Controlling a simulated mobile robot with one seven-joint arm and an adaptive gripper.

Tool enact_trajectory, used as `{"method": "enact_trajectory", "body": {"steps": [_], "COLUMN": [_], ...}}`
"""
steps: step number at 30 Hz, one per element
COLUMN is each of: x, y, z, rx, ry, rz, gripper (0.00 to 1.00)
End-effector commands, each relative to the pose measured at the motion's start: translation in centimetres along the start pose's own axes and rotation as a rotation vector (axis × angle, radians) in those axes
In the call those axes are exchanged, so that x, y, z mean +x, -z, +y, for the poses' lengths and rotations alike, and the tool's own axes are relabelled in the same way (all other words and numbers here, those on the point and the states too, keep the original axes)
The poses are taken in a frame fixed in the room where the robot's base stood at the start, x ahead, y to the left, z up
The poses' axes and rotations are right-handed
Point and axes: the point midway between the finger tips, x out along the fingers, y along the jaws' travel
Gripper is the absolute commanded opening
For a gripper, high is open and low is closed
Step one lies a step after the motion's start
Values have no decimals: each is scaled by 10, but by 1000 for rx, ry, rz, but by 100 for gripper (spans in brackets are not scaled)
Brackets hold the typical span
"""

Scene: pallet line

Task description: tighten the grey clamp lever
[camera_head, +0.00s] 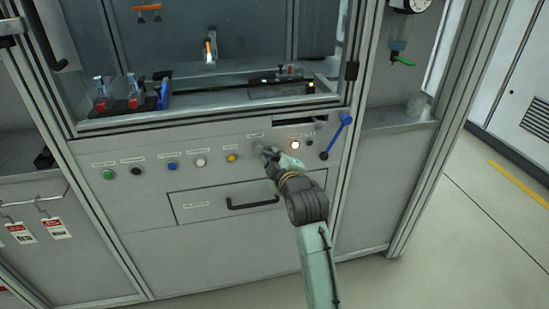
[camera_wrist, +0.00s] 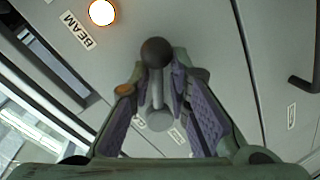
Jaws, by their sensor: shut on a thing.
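The grey clamp lever (camera_wrist: 157,88) shows in the wrist view as a grey shaft with a dark ball knob (camera_wrist: 156,52) and a round grey hub (camera_wrist: 160,121) on the panel. My gripper (camera_wrist: 160,82) has its purple-padded fingers on both sides of the shaft, shut on it, with the knob showing beyond the fingertips. In the head view my gripper (camera_head: 269,157) is at the grey front panel, right of the yellow button, and largely hides the lever. How tight the lever is cannot be told.
A lit white lamp (camera_head: 295,145) and a blue lever (camera_head: 336,137) are right of my gripper. A yellow button (camera_head: 232,157) and several other buttons are to the left. A drawer with a black handle (camera_head: 253,203) is below. The windowed enclosure's sill (camera_head: 210,112) is above.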

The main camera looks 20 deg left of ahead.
Motion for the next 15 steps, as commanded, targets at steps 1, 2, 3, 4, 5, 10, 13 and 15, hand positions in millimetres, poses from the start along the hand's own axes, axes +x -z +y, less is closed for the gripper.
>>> {"method": "enact_trajectory", "body": {"steps": [1,2,3,4,5,10,13,15], "x": [-1,-1,-1,-1,-1,-1,-1,-1], "y": [-1,-1,-1,-1,-2,-3,-3,-4], "z": [5,5,5,5,5,4,3,3], "rx": [0,2,5,7,10,27,40,50], "ry": [-12,-12,-12,-12,-12,-11,-10,-9], "rz": [-1,0,0,0,0,1,3,4], "gripper": [0,0,0,0,0,0,0,0]}}
